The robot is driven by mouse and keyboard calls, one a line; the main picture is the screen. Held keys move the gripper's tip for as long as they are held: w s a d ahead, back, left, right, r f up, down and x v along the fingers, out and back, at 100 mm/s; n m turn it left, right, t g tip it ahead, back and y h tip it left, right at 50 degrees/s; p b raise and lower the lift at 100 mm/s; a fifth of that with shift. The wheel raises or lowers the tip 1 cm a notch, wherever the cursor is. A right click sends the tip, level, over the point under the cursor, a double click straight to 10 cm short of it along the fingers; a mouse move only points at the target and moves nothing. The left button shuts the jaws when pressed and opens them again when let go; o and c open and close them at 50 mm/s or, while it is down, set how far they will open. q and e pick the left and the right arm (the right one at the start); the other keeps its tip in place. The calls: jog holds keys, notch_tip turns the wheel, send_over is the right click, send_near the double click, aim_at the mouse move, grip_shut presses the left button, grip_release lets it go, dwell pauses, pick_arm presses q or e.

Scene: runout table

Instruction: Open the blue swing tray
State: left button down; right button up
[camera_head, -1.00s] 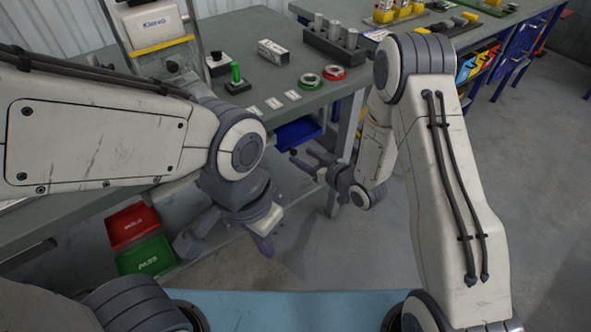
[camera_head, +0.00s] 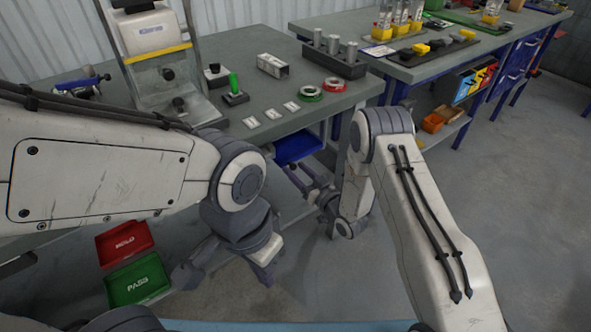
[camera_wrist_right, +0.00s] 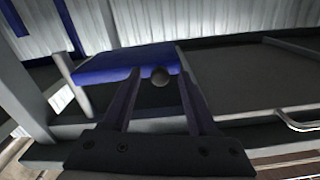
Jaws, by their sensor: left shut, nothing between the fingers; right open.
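The blue swing tray (camera_head: 300,148) sits under the front edge of the grey table, beside a table leg. It also shows in the right wrist view (camera_wrist_right: 112,66), with a round dark knob (camera_wrist_right: 160,77) at its near edge. My right gripper (camera_head: 297,173) is open just in front of the tray. In the wrist view its two fingers (camera_wrist_right: 158,84) frame the knob from either side; I cannot tell whether they touch it. My left gripper (camera_head: 266,272) is shut and empty, hanging low in front of the table, away from the tray.
The table (camera_head: 290,50) carries a green-handled device (camera_head: 235,90), a green ring (camera_head: 309,93), a red ring (camera_head: 334,85) and a block of grey cylinders (camera_head: 333,52). Red (camera_head: 125,242) and green (camera_head: 137,280) bins sit at lower left. Floor at right is clear.

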jog(key=shift+w+a, duration=0.35)
jog(key=shift+w, duration=0.05)
jog(key=shift+c, duration=0.3)
grip_shut()
dwell(1.0)
